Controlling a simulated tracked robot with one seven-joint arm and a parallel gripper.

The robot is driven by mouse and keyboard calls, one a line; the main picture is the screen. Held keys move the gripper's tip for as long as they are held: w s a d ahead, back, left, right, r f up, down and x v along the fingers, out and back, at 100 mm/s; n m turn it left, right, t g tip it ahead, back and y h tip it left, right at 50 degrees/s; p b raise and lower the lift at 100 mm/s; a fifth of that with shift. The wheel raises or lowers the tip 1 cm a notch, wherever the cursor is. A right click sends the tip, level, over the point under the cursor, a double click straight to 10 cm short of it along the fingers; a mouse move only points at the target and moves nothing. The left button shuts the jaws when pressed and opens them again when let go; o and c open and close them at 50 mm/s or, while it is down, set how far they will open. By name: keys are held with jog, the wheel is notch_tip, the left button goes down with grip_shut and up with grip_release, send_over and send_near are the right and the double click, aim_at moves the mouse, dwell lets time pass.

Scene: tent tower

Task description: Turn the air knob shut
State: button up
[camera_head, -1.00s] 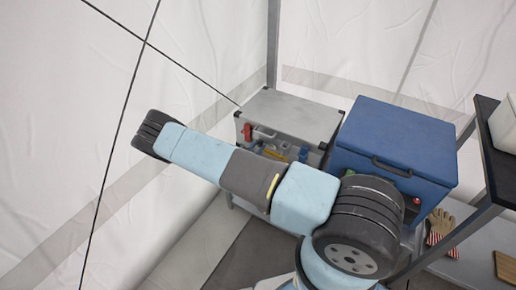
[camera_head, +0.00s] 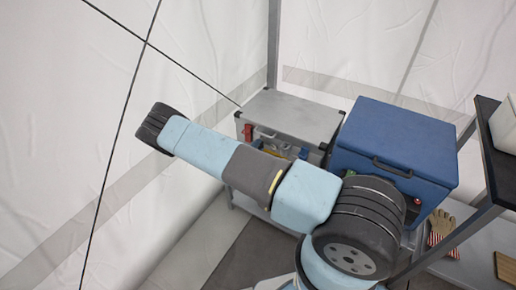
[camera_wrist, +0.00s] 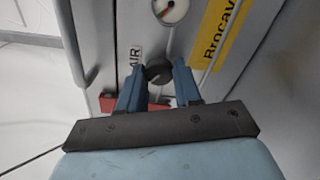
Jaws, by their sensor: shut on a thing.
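The air knob (camera_wrist: 158,72) is a dark round knob on the front of a grey case, seen in the wrist view beside a white label reading "AIR". My gripper (camera_wrist: 157,78) has its two blue fingers on either side of the knob and is shut on it. The fingers hide the knob's sides. In the head view the grey case (camera_head: 292,115) stands on a shelf at the back. My arm crosses in front of it and hides the knob and gripper there.
A round gauge (camera_wrist: 170,10) and a yellow label (camera_wrist: 218,35) are on the case near the knob. A red part (camera_wrist: 110,103) lies left of the fingers. A blue box (camera_head: 395,150) stands right of the case. Striped gloves (camera_head: 441,230) lie further right.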

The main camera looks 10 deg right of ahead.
jog(key=m, duration=0.5)
jog(key=shift+s+d+f+m, duration=0.1)
jog(key=shift+s+m, duration=0.05)
jog(key=shift+m, duration=2.35)
jog(key=o, duration=1)
jog(key=shift+o, duration=0.2)
jog(key=v, duration=1.3)
jog(key=shift+s+a, duration=0.2)
jog(key=shift+a, duration=0.15)
